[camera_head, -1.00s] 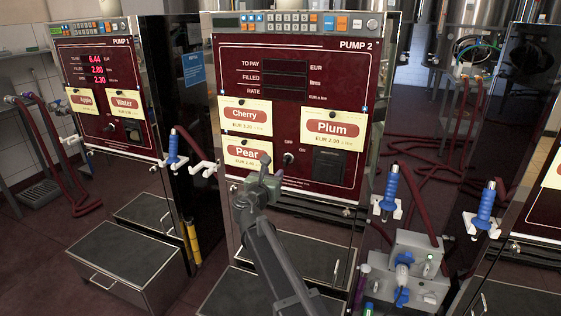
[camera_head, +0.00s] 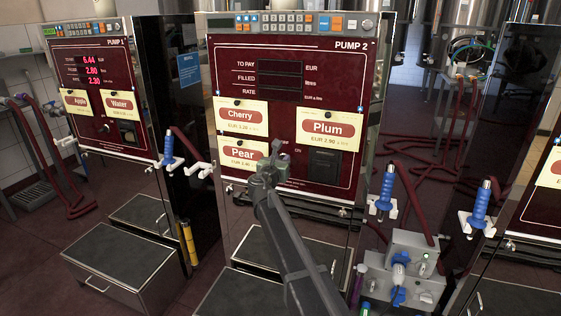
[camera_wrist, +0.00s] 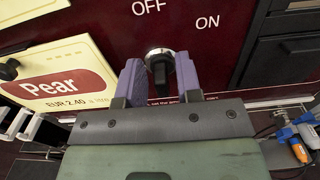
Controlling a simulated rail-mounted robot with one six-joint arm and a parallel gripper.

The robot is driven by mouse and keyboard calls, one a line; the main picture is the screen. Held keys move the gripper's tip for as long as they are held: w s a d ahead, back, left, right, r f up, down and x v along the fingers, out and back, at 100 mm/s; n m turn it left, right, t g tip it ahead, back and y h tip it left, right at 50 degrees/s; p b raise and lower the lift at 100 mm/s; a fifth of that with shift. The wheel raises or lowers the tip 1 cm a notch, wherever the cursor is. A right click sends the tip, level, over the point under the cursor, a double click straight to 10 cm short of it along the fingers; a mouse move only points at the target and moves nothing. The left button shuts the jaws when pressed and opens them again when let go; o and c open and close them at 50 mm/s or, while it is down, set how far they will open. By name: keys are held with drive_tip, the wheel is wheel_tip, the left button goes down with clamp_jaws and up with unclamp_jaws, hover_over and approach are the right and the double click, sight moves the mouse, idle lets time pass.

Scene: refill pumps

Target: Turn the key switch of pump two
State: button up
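Pump two (camera_head: 340,75) is a dark red panel with blank displays, in the middle of the head view. Its key switch (camera_wrist: 160,62) shows in the wrist view as a black knob on a silver ring, below the OFF and ON labels. My gripper (camera_wrist: 158,72) is open, with one purple-grey finger on each side of the knob. A gap shows beside the knob; I cannot tell if a finger touches it. The knob's handle looks roughly upright in the wrist view. In the head view my gripper (camera_head: 272,160) hides the switch.
Notes for Cherry (camera_head: 240,116), Pear (camera_head: 243,154) and Plum (camera_head: 329,127) are pinned near the switch. A black slot unit (camera_head: 325,163) is right of it. Pump one (camera_head: 98,85) stands left with lit displays. A blue nozzle (camera_head: 387,187) hangs at the right.

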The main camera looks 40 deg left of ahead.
clamp_jaws()
drive_tip(key=shift+m, duration=0.4)
drive_tip(key=m, duration=0.7)
drive_tip(key=d+m, duration=0.1)
drive_tip(key=m, duration=0.3)
drive_tip(key=shift+w+f+b, duration=0.1)
drive_tip(key=shift+f+b, duration=0.25)
drive_tip(key=shift+o, duration=0.9)
unclamp_jaws()
